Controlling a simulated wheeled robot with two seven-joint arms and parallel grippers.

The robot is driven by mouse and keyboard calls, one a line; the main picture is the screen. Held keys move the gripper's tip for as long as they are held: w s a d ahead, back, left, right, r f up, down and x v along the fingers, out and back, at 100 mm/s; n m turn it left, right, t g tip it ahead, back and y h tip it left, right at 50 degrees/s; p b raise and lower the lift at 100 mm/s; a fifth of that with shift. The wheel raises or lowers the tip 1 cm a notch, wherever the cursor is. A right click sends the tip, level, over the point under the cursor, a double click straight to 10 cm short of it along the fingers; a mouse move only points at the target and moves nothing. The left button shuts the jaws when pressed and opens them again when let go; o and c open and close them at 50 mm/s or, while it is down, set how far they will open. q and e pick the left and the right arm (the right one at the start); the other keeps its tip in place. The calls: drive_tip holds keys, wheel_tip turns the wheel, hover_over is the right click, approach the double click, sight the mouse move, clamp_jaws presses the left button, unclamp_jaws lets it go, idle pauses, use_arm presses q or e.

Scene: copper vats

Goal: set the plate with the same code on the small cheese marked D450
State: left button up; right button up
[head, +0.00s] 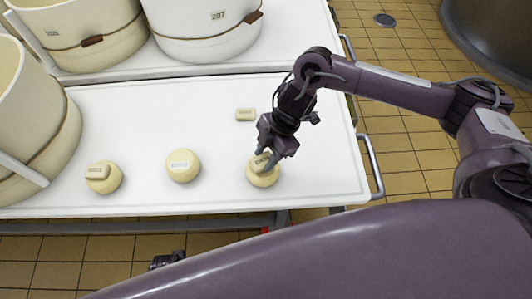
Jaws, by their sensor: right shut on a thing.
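Three small round pale cheeses stand on the white table: a left one (111,186), a middle one (183,175) and a right one (264,178). A beige plate (97,172) lies on the left cheese, toward its left side. The middle cheese bears a whitish label or plate (180,166). My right gripper (265,159) is low over the right cheese, shut on a small beige plate (262,159) at its top; I cannot tell whether the plate touches the cheese. Another beige plate (245,114) lies loose behind. The codes are too small to read. A dark part, probably my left gripper (167,259), shows at the bottom.
Large cream and white vats with brown straps, one marked 207 (200,30), stand at the back and left. The white table (130,115) is mostly bare between the cheeses and the back. A metal rail (372,165) runs along its right edge, beside the tiled floor.

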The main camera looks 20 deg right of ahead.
use_arm(q)
drive_tip(key=shift+f+b, duration=0.3)
drive_tip(key=shift+b, duration=0.05)
use_arm(e)
drive_tip(key=shift+f, duration=0.55)
idle(0.4)
drive_tip(key=o, duration=1.1)
drive_tip(key=shift+c, duration=0.2)
drive_tip(key=shift+w+d+r, duration=0.1)
drive_tip(key=shift+d+r, duration=0.15)
drive_tip(key=shift+r, duration=0.35)
use_arm(q)
drive_tip(key=shift+s+a+f+p, duration=0.2)
drive_tip(key=shift+s+f+p, duration=0.15)
drive_tip(key=shift+p, duration=0.25)
use_arm(e)
drive_tip(key=v, duration=0.6)
drive_tip(key=shift+r, duration=0.25)
drive_tip(key=shift+d, duration=0.15)
